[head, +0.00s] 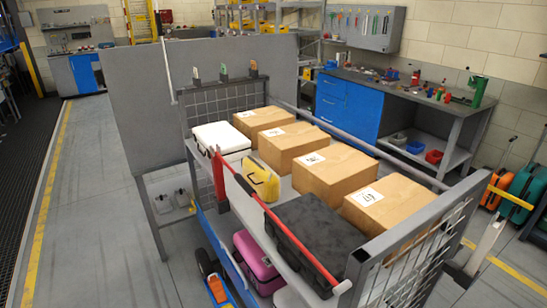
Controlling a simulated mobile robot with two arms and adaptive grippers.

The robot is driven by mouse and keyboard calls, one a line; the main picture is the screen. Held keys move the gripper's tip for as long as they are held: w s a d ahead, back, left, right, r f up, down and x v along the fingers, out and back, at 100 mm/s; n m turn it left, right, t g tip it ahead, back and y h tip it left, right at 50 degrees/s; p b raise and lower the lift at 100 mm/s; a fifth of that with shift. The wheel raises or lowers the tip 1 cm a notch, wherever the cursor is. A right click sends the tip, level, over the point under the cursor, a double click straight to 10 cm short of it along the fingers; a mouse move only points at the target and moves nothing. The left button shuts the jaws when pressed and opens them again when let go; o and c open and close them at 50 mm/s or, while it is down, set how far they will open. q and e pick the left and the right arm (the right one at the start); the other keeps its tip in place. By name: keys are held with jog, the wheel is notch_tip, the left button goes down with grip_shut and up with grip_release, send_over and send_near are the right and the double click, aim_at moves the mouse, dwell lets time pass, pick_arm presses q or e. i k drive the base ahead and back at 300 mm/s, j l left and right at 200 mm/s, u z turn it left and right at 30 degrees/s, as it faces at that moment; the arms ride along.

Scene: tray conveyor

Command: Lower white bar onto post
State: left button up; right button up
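A thin white bar (167,72) stands nearly upright at the far left corner of a grey mesh-ended cart (190,150). Its lower end is by the cart's corner post (181,118); whether it is joined there I cannot tell. A red bar (285,232) runs along the cart's near side, with a pale end at lower right. A light grey piece (487,243) slants up beyond the cart's right end; what it belongs to is unclear. Neither of my grippers is recognisable in the head view.
The cart's upper shelf holds several cardboard boxes (322,172), a white case (221,140), a yellow case (262,180) and a black case (318,232). A magenta case (257,263) sits below. A grey panel (125,105) stands behind. The left floor (95,200) is clear.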

aim_at(158, 15)
jog(key=i+j, duration=0.3)
jog(key=j, duration=0.2)
jog(key=i+j+u, duration=0.1)
jog(key=i+j, duration=0.2)
jog(key=j, duration=0.25)
jog(key=i+j, duration=0.3)
jog(key=j, duration=0.2)
jog(key=i+j, duration=0.3)
jog(key=j, duration=0.2)
jog(key=i+j+u, duration=0.1)
jog(key=i+j, duration=0.2)
jog(key=j, duration=0.2)
